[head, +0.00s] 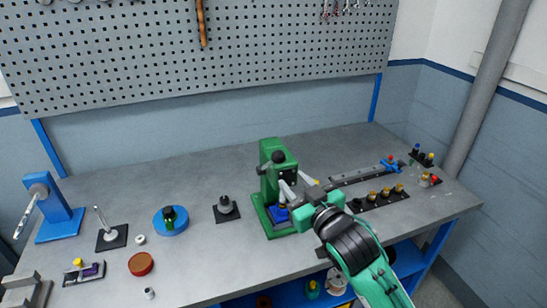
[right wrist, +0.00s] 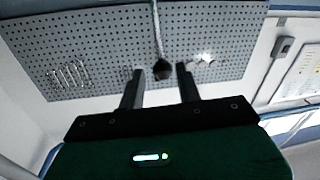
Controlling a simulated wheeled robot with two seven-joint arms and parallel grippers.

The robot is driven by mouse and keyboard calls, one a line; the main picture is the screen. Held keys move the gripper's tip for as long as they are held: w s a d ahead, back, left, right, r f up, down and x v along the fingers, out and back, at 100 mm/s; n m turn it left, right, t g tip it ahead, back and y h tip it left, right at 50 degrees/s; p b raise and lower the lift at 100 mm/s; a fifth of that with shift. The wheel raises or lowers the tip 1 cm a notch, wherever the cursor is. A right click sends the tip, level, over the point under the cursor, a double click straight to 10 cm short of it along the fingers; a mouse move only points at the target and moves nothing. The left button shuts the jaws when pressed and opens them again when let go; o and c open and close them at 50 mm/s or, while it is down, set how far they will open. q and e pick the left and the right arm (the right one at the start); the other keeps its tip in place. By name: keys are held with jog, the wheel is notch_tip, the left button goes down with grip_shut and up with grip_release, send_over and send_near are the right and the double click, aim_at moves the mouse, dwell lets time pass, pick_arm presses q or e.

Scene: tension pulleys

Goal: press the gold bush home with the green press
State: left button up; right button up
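The green press (head: 268,160) stands upright on the bench at mid-picture, on a green base. A black ball knob (head: 278,157) shows at its upper part, and a blue block (head: 281,213) sits low on its base. My right gripper (head: 290,184) is in front of the press, its fingers pointing at it. In the right wrist view its two fingers are apart, with a dark ball on a pale rod (right wrist: 161,70) appearing between the tips; contact cannot be told. No gold bush can be made out at the press, which the gripper partly covers. My left gripper is out of view.
A black rack (head: 380,200) with several gold-topped parts lies right of my gripper, behind it a grey rail (head: 357,176). Left of the press are a black-based fixture (head: 226,208), a blue round stand (head: 170,221) and a red dish (head: 142,264). The bench behind is clear.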

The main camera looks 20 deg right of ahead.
aim_at(277, 162)
jog(key=w+p, duration=0.1)
jog(key=w, duration=0.2)
jog(key=w+a+p, duration=0.1)
jog(key=w, duration=0.2)
jog(key=w+p, duration=0.1)
jog(key=w, duration=0.2)
jog(key=shift+w+a+r, duration=0.1)
jog(key=shift+w+a, duration=0.05)
jog(key=shift+a, duration=0.15)
jog(key=shift+w+a, duration=0.15)
jog(key=shift+w, duration=0.6)
grip_shut()
jog(key=shift+f, duration=0.2)
